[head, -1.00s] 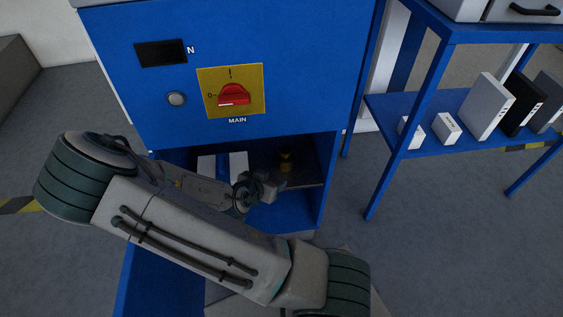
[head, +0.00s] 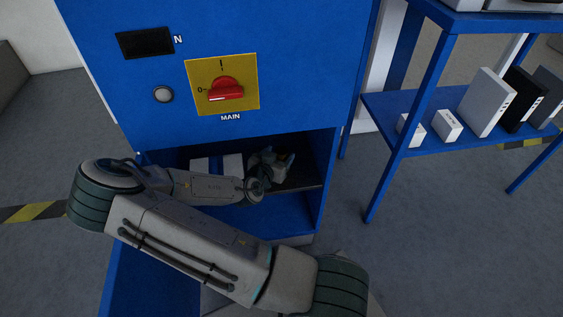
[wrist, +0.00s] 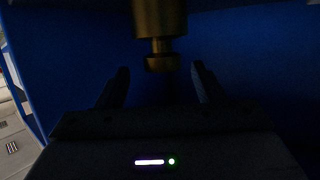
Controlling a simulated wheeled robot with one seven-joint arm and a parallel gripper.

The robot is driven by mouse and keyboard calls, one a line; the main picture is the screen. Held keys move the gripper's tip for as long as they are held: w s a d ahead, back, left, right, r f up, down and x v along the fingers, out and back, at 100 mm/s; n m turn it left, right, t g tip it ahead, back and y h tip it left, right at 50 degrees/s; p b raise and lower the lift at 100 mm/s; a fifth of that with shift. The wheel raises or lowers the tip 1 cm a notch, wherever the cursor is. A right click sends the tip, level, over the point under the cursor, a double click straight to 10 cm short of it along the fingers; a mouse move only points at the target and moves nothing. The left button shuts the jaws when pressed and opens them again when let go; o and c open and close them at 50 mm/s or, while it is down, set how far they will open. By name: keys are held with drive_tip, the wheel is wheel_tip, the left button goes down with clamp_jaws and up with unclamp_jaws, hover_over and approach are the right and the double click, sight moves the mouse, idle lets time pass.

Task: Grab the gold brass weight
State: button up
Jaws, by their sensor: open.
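The gold brass weight (wrist: 160,18) shows at the top centre of the wrist view, dim, with a wide body above and a narrower neck and knob below in the picture. My gripper (wrist: 161,74) is open, with its two dark fingertips to the left and right of the knob. I see a gap on each side, and nothing is gripped. In the head view my gripper (head: 276,162) is inside the blue cabinet's lower opening and hides most of the weight.
The blue cabinet (head: 110,90) has a red MAIN switch (head: 225,89) above the opening. Dark cabinet walls lie close around my gripper. White items (head: 232,164) stand left of it inside. A blue shelf (head: 385,103) with boxes stands to the right.

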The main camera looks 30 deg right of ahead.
sight(281, 151)
drive_tip(key=b+x, duration=0.1)
drive_tip(key=x, duration=0.4)
drive_tip(key=shift+w+f+b, duration=0.1)
drive_tip(key=shift+w+b, duration=0.05)
drive_tip(key=shift+b, duration=0.15)
clamp_jaws()
